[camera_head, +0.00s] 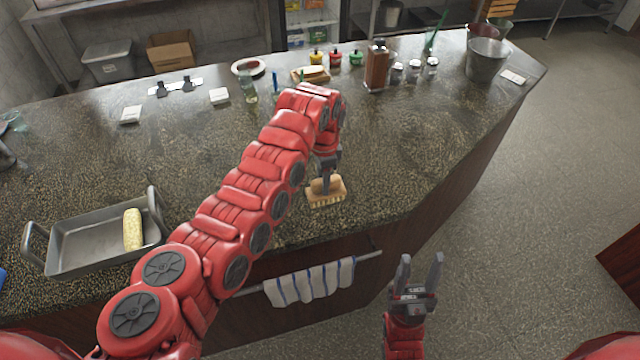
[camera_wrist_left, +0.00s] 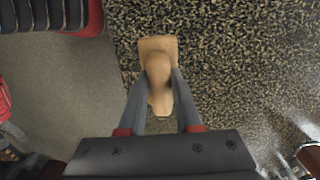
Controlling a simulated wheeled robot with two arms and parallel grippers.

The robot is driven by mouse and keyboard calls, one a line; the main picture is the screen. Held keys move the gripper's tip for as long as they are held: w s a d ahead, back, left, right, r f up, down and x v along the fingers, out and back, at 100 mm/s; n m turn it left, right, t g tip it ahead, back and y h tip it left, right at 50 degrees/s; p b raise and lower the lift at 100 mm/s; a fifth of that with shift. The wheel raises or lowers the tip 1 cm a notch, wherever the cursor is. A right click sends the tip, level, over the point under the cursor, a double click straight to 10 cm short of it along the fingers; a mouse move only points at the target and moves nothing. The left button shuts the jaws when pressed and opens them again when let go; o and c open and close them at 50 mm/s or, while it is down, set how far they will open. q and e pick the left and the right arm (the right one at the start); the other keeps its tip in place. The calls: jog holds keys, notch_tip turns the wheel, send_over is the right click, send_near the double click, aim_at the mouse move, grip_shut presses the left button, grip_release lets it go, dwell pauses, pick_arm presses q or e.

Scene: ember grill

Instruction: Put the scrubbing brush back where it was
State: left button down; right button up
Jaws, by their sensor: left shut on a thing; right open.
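The scrubbing brush (camera_head: 327,193) has a tan wooden body and pale bristles facing down. It is at the front edge of the dark speckled counter (camera_head: 400,150), near the middle of the head view. My left gripper (camera_head: 325,180) is shut on its rounded knob from above. In the left wrist view the brush (camera_wrist_left: 158,75) shows between the two fingers of my left gripper (camera_wrist_left: 160,90). I cannot tell whether the bristles touch the counter. My right gripper (camera_head: 420,270) is open and empty, in front of the counter and over the floor.
A grey roasting pan (camera_head: 85,250) with a corn cob (camera_head: 133,230) stands at the left. A striped towel (camera_head: 310,284) hangs on a rail below the front edge. Bottles, shakers and a metal bucket (camera_head: 487,60) line the back. The counter right of the brush is clear.

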pick_arm(q)
jog(key=shift+w+a+f+b, duration=0.15)
jog(key=shift+w+f+b, duration=0.15)
jog(key=shift+w+b, duration=0.25)
jog(key=shift+a, duration=0.1)
jog(key=shift+w+a+b, duration=0.1)
jog(key=shift+w+b, duration=0.4)
jog(key=shift+b, duration=0.55)
jog(key=shift+w+f, duration=0.15)
jog(key=shift+f, duration=0.65)
jog(key=shift+w+f, duration=0.1)
jog(key=shift+f, duration=0.7)
jog(key=shift+b, duration=0.3)
